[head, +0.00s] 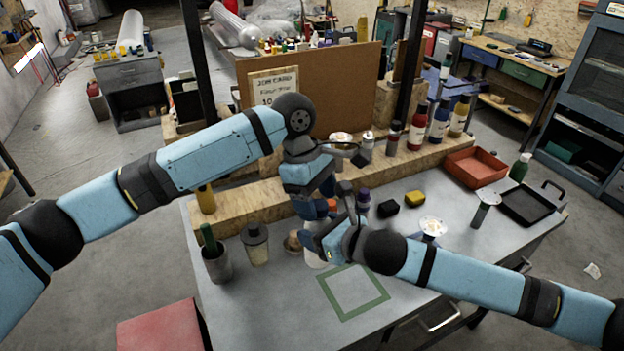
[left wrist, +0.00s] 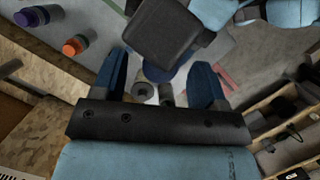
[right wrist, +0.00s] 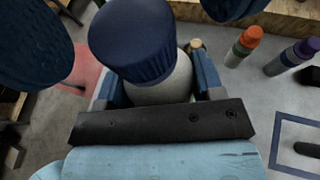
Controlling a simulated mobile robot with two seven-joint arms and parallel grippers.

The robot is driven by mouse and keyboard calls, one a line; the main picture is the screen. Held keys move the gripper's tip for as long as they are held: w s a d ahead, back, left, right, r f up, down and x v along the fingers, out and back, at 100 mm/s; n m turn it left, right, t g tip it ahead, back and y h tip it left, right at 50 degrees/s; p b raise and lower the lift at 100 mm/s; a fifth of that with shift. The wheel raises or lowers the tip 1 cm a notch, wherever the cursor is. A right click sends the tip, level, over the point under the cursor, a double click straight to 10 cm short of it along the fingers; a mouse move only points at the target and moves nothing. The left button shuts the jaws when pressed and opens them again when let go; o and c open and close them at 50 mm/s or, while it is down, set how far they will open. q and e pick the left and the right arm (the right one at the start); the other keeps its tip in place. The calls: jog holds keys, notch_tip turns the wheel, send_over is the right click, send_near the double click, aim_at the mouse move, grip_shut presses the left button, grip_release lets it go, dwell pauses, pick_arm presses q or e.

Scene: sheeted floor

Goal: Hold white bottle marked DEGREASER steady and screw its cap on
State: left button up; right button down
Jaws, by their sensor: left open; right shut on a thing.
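The white bottle (right wrist: 165,90) stands between the fingers of my right gripper (right wrist: 155,82), which is shut on its body. In the head view a little of the white bottle (head: 315,259) shows under my right gripper (head: 318,240). A ribbed dark blue cap (right wrist: 134,42) sits over the bottle's top; I cannot tell how far it is screwed down. The DEGREASER marking is hidden. My left gripper (left wrist: 160,68) is open. In the right wrist view its dark fingers show on either side of the cap, apart from it. In the head view, my left gripper (head: 322,196) is above my right.
Bottles with an orange cap (right wrist: 251,37) and a purple cap (right wrist: 305,50) stand close by. A grey cup (head: 217,264) and a beige canister (head: 256,247) are to the left. A green square outline (head: 352,292) marks clear table at the front.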

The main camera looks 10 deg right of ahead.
pick_arm(q)
jog(key=shift+f, duration=0.3)
jog(key=c, duration=1.1)
jog(key=m+g+y, duration=0.1)
jog(key=m, duration=0.5)
jog(key=shift+d+m, duration=0.15)
jog(key=shift+m, duration=0.15)
jog(key=o, duration=1)
jog(key=shift+r, duration=0.1)
jog(key=shift+r, duration=2.25)
